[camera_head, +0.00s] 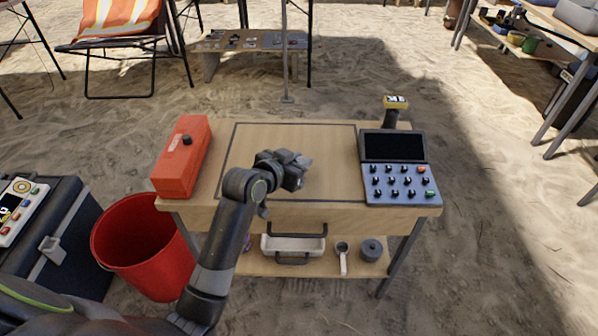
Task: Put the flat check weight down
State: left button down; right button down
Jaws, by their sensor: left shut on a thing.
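My left gripper (300,172) is above the wooden table (330,196), right of the middle of its top. It is shut on a small grey thing, taken as the flat check weight (306,161). Only a light grey edge of it shows past the fingers; the rest is hidden. I cannot tell from this view whether it touches the tabletop. A dark outlined rectangle marks the tabletop under and around the gripper. My right gripper is not in view.
A red box (182,158) stands at the table's left; a keypad device (398,183) with a dark screen and a yellow-topped device (396,102) stand at its right. A white tray (290,245), scoop (342,248) and dark round object (371,250) are on the lower shelf. A red bucket (135,235) is left.

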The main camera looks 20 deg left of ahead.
pick_arm(q)
jog(key=shift+f+b, duration=0.3)
jog(key=shift+f, duration=1.15)
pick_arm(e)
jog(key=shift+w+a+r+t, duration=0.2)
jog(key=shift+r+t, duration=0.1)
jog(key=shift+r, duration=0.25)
pick_arm(q)
jog(key=shift+f, duration=0.1)
jog(key=c, duration=1.3)
grip_release()
jog(key=shift+s+a+r, duration=0.1)
jog(key=shift+s+r, duration=0.05)
jog(key=shift+r, duration=0.05)
jog(key=p+v, duration=0.2)
jog(key=v, duration=0.9)
jog(key=shift+s+r+p, duration=0.2)
jog(key=shift+s+p, duration=0.1)
jog(key=shift+p, duration=0.1)
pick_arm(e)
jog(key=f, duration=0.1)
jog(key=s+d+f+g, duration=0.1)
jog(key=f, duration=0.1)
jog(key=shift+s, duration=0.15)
